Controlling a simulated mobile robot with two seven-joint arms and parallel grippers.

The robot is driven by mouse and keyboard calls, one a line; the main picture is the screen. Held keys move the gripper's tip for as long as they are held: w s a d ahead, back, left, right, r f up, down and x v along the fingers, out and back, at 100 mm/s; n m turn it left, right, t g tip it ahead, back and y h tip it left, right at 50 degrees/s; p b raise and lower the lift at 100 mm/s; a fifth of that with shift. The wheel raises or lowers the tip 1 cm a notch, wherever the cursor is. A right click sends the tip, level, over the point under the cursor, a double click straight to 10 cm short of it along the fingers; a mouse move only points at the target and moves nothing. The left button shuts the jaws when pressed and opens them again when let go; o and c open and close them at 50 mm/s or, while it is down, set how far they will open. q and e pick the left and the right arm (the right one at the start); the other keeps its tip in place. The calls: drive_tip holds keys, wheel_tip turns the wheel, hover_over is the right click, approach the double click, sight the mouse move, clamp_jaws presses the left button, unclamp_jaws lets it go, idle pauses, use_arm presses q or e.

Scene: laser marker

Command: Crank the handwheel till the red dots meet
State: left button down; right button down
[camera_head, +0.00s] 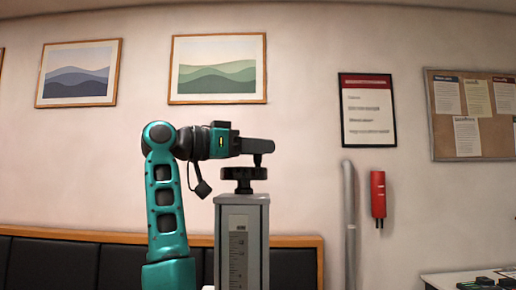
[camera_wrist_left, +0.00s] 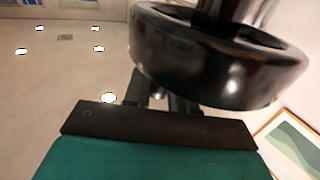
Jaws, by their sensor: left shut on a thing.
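The black handwheel (camera_head: 243,173) sits on top of a grey column (camera_head: 243,240) with a ruler scale on its front. A short upright crank handle (camera_head: 257,160) rises from the wheel's right side. My left gripper (camera_head: 263,146) reaches in level from the left and is shut on the top of this handle. In the left wrist view the dark wheel (camera_wrist_left: 215,65) looms large at the upper right, just past the gripper fingers (camera_wrist_left: 160,92). The red dots do not show in either view. My right gripper is not in view.
A red wall-mounted device (camera_head: 378,195) and a grey vertical pipe (camera_head: 350,225) are to the right. A dark padded bench (camera_head: 60,262) with a wooden top edge runs behind. A table corner with dark items (camera_head: 480,280) shows at lower right. Air around the wheel looks clear.

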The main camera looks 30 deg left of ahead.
use_arm(q)
drive_tip(key=m+g+h, duration=0.2)
drive_tip(key=s+m+g+h, duration=0.1)
drive_tip(key=g+h, duration=0.1)
drive_tip(key=shift+m, duration=0.4)
drive_tip(key=m+g+h, duration=0.1)
drive_tip(key=m+g, duration=0.1)
drive_tip(key=g, duration=0.1)
drive_tip(key=s+m+g+h, duration=0.1)
drive_tip(key=m+g+h, duration=0.1)
drive_tip(key=shift+a+g, duration=0.15)
drive_tip(key=shift+g, duration=0.25)
drive_tip(key=shift+s+d+m+g, duration=0.1)
drive_tip(key=shift+d+m+g, duration=0.1)
drive_tip(key=shift+m+g, duration=1.05)
drive_tip(key=shift+f+g+h, duration=0.1)
drive_tip(key=shift+g+h, duration=0.2)
drive_tip(key=shift+g, duration=0.25)
drive_tip(key=shift+f, duration=0.15)
drive_tip(key=c, duration=1.3)
unclamp_jaws()
drive_tip(key=shift+d, duration=0.1)
drive_tip(key=shift+o, duration=1.2)
drive_tip(key=shift+s+d+r, duration=0.15)
drive_tip(key=shift+d+r, duration=0.05)
drive_tip(key=shift+a, duration=0.25)
